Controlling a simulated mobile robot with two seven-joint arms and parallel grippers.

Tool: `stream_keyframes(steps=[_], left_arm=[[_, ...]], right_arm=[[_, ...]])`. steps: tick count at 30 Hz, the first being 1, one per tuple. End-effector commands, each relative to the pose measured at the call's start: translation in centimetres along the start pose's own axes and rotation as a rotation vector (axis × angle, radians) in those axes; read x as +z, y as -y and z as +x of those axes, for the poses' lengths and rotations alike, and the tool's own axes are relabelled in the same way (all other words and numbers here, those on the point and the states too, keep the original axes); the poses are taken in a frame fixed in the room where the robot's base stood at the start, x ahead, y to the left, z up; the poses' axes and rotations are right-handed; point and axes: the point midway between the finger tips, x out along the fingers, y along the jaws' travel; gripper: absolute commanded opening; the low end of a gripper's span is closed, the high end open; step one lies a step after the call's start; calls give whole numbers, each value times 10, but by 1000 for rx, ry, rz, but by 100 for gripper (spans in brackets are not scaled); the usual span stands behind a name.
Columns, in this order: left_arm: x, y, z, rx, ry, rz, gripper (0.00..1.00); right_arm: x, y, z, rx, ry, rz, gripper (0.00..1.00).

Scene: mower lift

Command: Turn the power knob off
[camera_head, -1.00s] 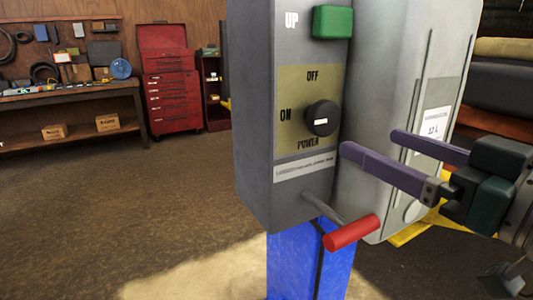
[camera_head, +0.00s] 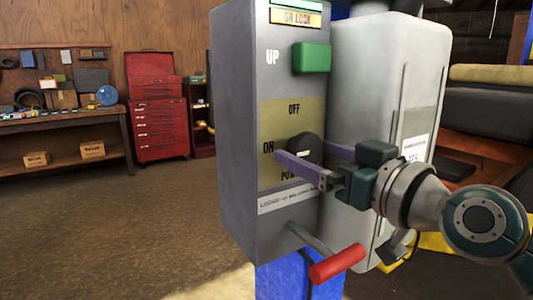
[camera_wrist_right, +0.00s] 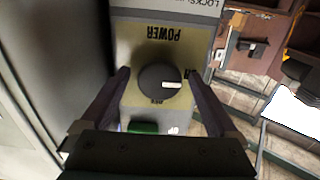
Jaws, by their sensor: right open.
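The black round power knob (camera_head: 305,144) sits on the yellow-green POWER plate (camera_head: 280,115) of the grey control box (camera_head: 240,110). Its white mark points toward ON in the right wrist view, where the knob (camera_wrist_right: 155,80) lies between my fingers. OFF is printed above the knob in the head view. My right gripper (camera_head: 303,150) is open, with its purple fingers on either side of the knob. It also shows in the right wrist view (camera_wrist_right: 157,74), with gaps between both fingers and the knob. I cannot tell how deep the fingertips reach. My left gripper is out of view.
A green UP button (camera_head: 312,58) is above the plate. A red-handled lever (camera_head: 337,264) sticks out below my right gripper. A light grey housing (camera_head: 380,80) stands right behind the box. A red tool chest (camera_head: 160,120) and workbench (camera_head: 70,125) stand far left, with clear floor before them.

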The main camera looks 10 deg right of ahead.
Motion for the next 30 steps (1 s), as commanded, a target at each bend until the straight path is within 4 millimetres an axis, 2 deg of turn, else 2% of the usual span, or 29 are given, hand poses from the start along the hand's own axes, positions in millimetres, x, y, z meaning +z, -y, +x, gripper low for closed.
stream_keyframes(steps=[2,24,30], left_arm=[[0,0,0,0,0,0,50],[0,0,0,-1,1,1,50],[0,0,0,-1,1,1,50]], right_arm=[[0,0,0,0,0,0,95],[0,0,0,0,0,0,12],[0,0,0,0,0,11,12]])
